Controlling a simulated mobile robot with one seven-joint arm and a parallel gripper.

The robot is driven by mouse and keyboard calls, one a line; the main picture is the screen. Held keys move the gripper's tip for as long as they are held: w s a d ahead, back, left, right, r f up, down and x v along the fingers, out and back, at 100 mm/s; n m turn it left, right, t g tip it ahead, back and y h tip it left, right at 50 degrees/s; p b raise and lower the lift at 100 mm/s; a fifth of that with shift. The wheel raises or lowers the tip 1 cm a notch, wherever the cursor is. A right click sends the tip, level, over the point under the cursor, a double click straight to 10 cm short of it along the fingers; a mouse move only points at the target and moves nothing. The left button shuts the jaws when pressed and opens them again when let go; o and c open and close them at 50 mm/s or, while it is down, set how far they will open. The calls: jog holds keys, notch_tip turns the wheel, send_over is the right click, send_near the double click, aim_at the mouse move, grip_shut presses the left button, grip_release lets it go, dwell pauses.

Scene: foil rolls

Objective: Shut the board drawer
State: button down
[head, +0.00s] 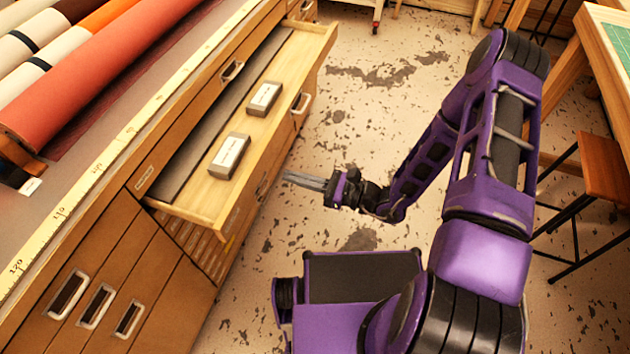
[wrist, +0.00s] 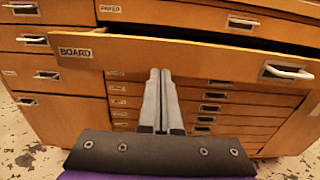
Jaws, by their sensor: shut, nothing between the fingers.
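The board drawer (head: 205,212) is pulled out of the wooden cabinet in the head view, with a dark flat sheet and two small grey labelled blocks (head: 230,156) inside. In the wrist view, its front (wrist: 190,62) carries a BOARD label at left and a metal handle (wrist: 286,72) at right. My gripper (head: 288,179) is shut and empty, in front of the drawer in the head view. In the wrist view, the closed fingers (wrist: 160,75) point at the drawer front, near its lower edge; I cannot tell whether they touch it.
The cabinet (head: 150,262) has several other drawers, which look shut; the paper drawer (wrist: 180,15) is above. Coloured rolls (head: 70,85) lie on the cabinet top. A stool (head: 604,165) and table stand at right.

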aim_at(199, 151)
jog(key=x, duration=0.5)
jog(key=shift+w+a, duration=0.15)
jog(key=shift+a, duration=0.2)
jog(key=b+x, duration=0.1)
jog(key=x, duration=1.8)
jog(key=shift+a+f, duration=0.1)
jog(key=shift+f, duration=0.05)
jog(key=shift+w+a, duration=0.15)
jog(key=shift+a, duration=0.3)
jog(key=shift+a+r, duration=0.1)
jog(key=shift+r, duration=0.1)
jog(key=shift+r, duration=0.15)
jog(key=shift+w, duration=0.1)
